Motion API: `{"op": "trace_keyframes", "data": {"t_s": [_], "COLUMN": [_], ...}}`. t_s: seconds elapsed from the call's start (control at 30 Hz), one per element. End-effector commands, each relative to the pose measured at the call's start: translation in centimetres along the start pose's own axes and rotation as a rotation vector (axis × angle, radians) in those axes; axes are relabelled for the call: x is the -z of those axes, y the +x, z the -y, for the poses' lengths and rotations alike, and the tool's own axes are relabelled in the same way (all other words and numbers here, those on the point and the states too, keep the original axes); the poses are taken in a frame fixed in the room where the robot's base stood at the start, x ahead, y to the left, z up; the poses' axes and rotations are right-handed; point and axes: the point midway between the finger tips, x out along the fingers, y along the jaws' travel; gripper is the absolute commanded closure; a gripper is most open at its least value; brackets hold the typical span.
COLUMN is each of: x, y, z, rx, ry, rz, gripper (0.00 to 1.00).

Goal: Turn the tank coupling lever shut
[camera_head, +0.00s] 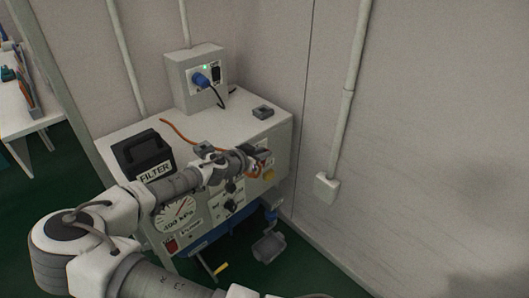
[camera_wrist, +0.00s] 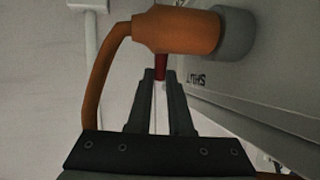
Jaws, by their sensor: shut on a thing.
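The tank coupling (camera_wrist: 185,30) is an orange body on a grey collar at the panel, with an orange hose curving down on the left in the wrist view. A red lever (camera_wrist: 161,66) shows below it. My gripper (camera_wrist: 160,77) is shut on this lever, with the two dark fingertips on either side of it. The lever's upper part is hidden behind the orange body. A label reading SHUT (camera_wrist: 188,80) is on the panel just right of the fingers. In the head view my gripper (camera_head: 262,155) is at the right part of the cabinet front, beside orange hose; the lever cannot be made out there.
A wall conduit (camera_head: 348,90) is to the right. Green floor lies below.

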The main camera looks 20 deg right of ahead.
Motion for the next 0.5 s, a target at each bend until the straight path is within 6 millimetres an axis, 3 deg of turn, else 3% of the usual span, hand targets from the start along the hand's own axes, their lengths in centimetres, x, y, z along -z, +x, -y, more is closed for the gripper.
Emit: {"op": "trace_keyframes", "data": {"t_s": [0.5], "x": [-1.0], "y": [-1.2], "z": [0.4], "rx": [0.005], "ry": [-0.061], "rz": [-0.27], "gripper": [1.0]}}
